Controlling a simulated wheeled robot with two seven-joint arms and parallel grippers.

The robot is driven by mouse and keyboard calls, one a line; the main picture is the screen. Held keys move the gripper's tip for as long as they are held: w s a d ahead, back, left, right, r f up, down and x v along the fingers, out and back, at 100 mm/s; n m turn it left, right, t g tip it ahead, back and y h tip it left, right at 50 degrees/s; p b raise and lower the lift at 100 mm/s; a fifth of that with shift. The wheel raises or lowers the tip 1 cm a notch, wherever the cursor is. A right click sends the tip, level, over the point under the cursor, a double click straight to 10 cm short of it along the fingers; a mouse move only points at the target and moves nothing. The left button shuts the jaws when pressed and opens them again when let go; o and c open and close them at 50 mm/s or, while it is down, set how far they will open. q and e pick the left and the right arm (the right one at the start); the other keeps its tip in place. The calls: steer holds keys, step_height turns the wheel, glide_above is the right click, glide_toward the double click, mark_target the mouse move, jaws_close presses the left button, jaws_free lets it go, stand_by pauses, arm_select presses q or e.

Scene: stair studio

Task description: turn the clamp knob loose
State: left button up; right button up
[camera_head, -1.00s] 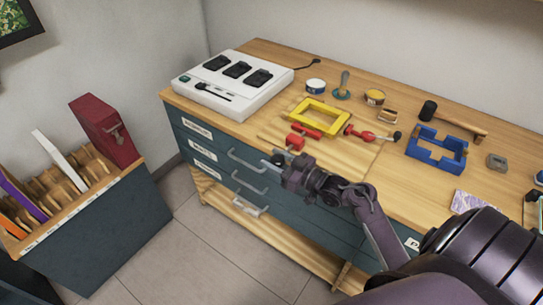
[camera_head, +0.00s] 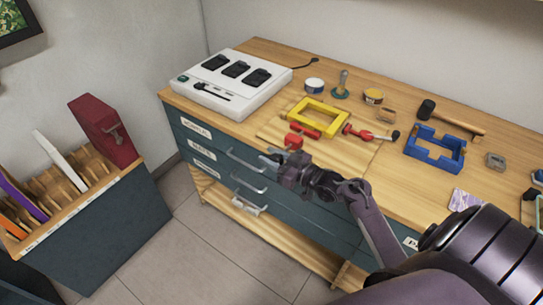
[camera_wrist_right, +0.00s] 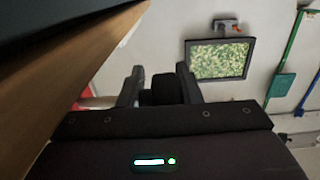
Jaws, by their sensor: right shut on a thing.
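The red clamp (camera_head: 294,142) sits at the front edge of the wooden bench top, below the yellow frame. My right gripper (camera_head: 272,157) is just in front of the bench edge, beside and below the clamp. In the right wrist view the two fingers (camera_wrist_right: 160,88) are shut on a dark round knob (camera_wrist_right: 163,90), the clamp knob, which fills the gap between them. A bit of red shows behind the left finger there. In the head view the knob is mostly hidden by the gripper. My left gripper is not in view.
Drawer handles (camera_head: 246,160) stick out of the bench front close to my right gripper. A white charger (camera_head: 230,100), a yellow frame (camera_head: 318,114), a red hand tool (camera_head: 368,133) and a blue frame (camera_head: 435,149) are on the bench. A file rack (camera_head: 85,205) stands left, across clear floor.

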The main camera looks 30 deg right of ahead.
steer(key=shift+s+a+g+p, duration=0.1)
steer(key=shift+a+g+p, duration=0.2)
steer(key=shift+p, duration=0.1)
steer(key=g+h+p, duration=0.1)
steer(key=g+p, duration=0.1)
steer(key=p, duration=0.2)
steer(key=g+h+p, duration=0.1)
steer(key=g+p, duration=0.2)
steer(key=p, duration=0.2)
steer(key=f+g+h+p, duration=0.1)
steer(key=g+p, duration=0.2)
steer(key=p, duration=0.2)
steer(key=shift+s+d+f, duration=0.1)
steer(key=shift+s, duration=0.3)
steer(key=shift+s+f+g+h+p, duration=0.15)
steer(key=shift+g+h+p, duration=0.1)
steer(key=shift+g+p, duration=0.3)
steer(key=shift+s+f+g+h+p, duration=0.15)
steer(key=shift+g+h+p, duration=0.1)
steer(key=shift+g+p, duration=0.25)
steer(key=shift+f+g, duration=0.15)
steer(key=shift+g, duration=0.2)
steer(key=shift+s+f, duration=0.1)
steer(key=o, duration=0.7)
steer(key=shift+c, duration=0.2)
steer(key=shift+o, duration=0.6)
steer(key=shift+w, duration=0.2)
steer(key=shift+r, duration=0.2)
